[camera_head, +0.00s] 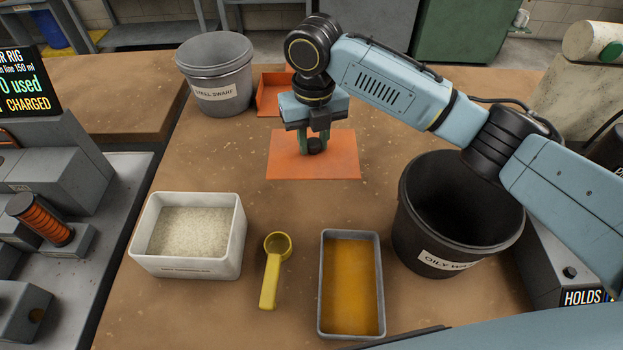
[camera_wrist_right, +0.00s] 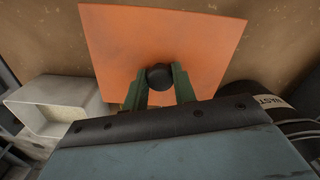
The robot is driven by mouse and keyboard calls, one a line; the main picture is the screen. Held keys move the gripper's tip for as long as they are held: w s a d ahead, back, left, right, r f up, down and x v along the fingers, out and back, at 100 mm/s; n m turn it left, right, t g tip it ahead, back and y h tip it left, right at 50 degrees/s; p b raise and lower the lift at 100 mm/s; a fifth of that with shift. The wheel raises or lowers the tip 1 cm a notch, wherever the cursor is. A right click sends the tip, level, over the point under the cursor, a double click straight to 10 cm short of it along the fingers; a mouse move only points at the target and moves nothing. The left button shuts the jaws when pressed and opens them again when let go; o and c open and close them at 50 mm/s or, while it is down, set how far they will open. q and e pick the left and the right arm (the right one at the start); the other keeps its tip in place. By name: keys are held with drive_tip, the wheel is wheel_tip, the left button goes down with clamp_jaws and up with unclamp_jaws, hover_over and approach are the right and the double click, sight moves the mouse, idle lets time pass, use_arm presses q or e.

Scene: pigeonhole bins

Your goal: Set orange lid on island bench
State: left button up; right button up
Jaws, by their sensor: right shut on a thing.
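The orange lid (camera_head: 285,168) is a flat square sheet with a round black knob at its middle. In the head view it is over the far middle of the brown bench (camera_head: 200,130); I cannot tell whether it touches the bench or hangs just above it. My right gripper (camera_head: 313,147) is above the lid with its green fingers shut on the black knob. The right wrist view shows the lid (camera_wrist_right: 115,45) close below the fingers, with the knob (camera_wrist_right: 159,77) between them. My left gripper is not in view.
A grey steel swarf bucket (camera_head: 215,75) and an orange tray (camera_head: 270,95) stand behind the lid. In front are a white box of granules (camera_head: 188,262), a yellow scoop (camera_head: 271,275), a grey tray of amber liquid (camera_head: 350,285) and a black oily waste bin (camera_head: 410,225).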

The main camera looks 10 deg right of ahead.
sight(314, 154)
wheel_tip(314, 154, down, 5)
drive_tip(key=shift+s+r, duration=0.1)
drive_tip(key=shift+s, duration=0.05)
wheel_tip(314, 154, down, 4)
drive_tip(key=shift+r+b, duration=0.1)
drive_tip(key=shift+b, duration=0.45)
drive_tip(key=shift+f, duration=0.35)
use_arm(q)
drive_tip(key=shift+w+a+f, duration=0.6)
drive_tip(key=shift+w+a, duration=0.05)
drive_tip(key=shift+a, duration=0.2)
use_arm(e)
drive_tip(key=shift+f, duration=0.15)
drive_tip(key=o, duration=1)
drive_tip(key=shift+c, duration=0.2)
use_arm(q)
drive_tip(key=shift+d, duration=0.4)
